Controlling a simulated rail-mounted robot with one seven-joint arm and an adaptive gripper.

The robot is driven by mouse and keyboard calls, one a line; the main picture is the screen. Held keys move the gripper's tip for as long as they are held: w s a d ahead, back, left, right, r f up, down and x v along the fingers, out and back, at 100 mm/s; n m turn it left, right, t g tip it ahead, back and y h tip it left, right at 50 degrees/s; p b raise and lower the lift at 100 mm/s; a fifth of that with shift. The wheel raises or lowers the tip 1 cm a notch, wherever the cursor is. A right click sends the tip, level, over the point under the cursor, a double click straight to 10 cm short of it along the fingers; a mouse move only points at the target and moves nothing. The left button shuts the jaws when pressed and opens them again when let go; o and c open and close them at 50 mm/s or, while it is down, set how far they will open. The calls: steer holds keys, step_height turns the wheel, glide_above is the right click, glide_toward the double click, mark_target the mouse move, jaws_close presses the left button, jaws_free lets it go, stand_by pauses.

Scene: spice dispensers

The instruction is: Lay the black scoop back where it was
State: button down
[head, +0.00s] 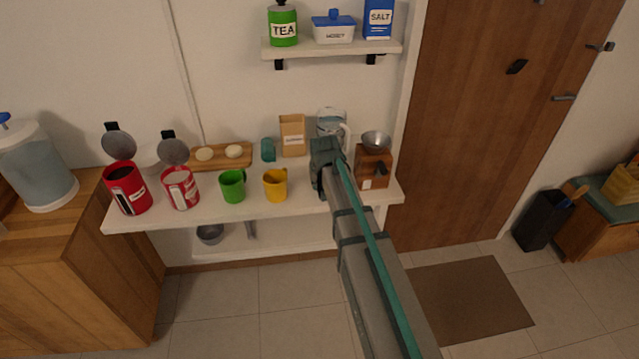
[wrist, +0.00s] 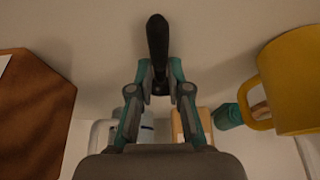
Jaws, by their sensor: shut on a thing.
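The black scoop (wrist: 157,42) shows in the wrist view as a long dark handle, upright in the picture. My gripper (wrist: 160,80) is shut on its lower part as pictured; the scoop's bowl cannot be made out. In the head view my gripper (head: 325,168) is over the right part of the white counter (head: 225,215), between the yellow mug and the wooden grinder. The scoop is hidden there by my arm. I cannot tell whether the scoop touches the counter.
The yellow mug (head: 275,186) stands left of my gripper, the wooden grinder (head: 374,165) right. A glass jug (head: 331,120), small box (head: 292,136) and teal cup (head: 268,150) stand behind. Farther left are a green mug (head: 232,186) and two open red canisters (head: 128,190) (head: 180,188).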

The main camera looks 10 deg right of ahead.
steer(key=shift+f, duration=0.15)
steer(key=c, duration=1)
jaws_free()
steer(key=v, duration=1.2)
steer(key=s+f+g, duration=0.2)
steer(key=s+f, duration=0.7)
steer(key=f, duration=0.6)
steer(key=s+f+g, duration=0.3)
steer(key=s+f, duration=0.7)
steer(key=f, duration=0.4)
steer(key=s+f+g, duration=0.2)
steer(key=s+f, duration=0.4)
steer(key=s, duration=0.4)
steer(key=s+f+g, duration=0.2)
steer(key=s+f, duration=0.3)
steer(key=s, duration=0.6)
steer(key=s+f+g, duration=0.2)
steer(key=s+f, duration=0.4)
steer(key=s, duration=0.5)
steer(key=shift+s+d+f+n, duration=0.15)
steer(key=shift+s+f+n, duration=0.1)
steer(key=shift+f+n, duration=0.1)
